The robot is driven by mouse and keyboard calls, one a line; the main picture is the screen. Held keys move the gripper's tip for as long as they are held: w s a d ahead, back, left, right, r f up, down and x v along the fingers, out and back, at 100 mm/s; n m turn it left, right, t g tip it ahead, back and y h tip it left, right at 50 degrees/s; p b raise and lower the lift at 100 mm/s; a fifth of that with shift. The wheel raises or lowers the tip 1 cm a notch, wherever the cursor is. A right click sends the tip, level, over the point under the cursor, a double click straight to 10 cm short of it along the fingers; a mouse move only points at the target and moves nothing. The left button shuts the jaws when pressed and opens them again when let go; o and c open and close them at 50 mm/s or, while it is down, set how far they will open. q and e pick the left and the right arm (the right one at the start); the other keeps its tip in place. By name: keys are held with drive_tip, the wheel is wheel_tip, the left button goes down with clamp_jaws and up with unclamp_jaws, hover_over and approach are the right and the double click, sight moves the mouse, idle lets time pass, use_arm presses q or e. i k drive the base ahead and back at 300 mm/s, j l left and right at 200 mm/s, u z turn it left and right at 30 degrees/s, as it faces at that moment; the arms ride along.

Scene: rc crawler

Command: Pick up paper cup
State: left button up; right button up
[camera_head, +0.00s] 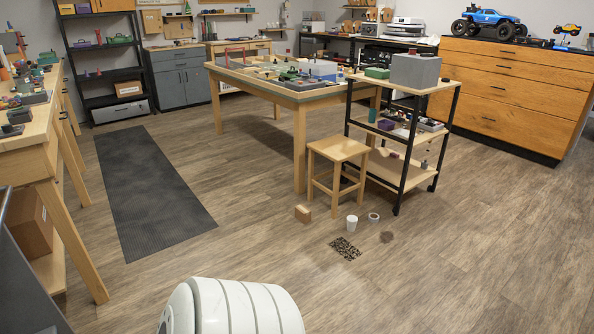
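A small white paper cup (351,223) stands upright on the wooden floor, in front of the stool and the rolling cart. It is some way ahead of my white body part at the bottom of the head view. Neither of my grippers shows in this view.
Near the cup are a small cardboard box (303,214), a tape roll (374,217) and a dark speckled patch (345,248). Behind are a wooden stool (338,150) and a cart (437,87). A dark mat (150,190) lies left. Floor at right is clear.

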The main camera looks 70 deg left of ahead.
sight(351, 220)
drive_tip(key=u, duration=1.85)
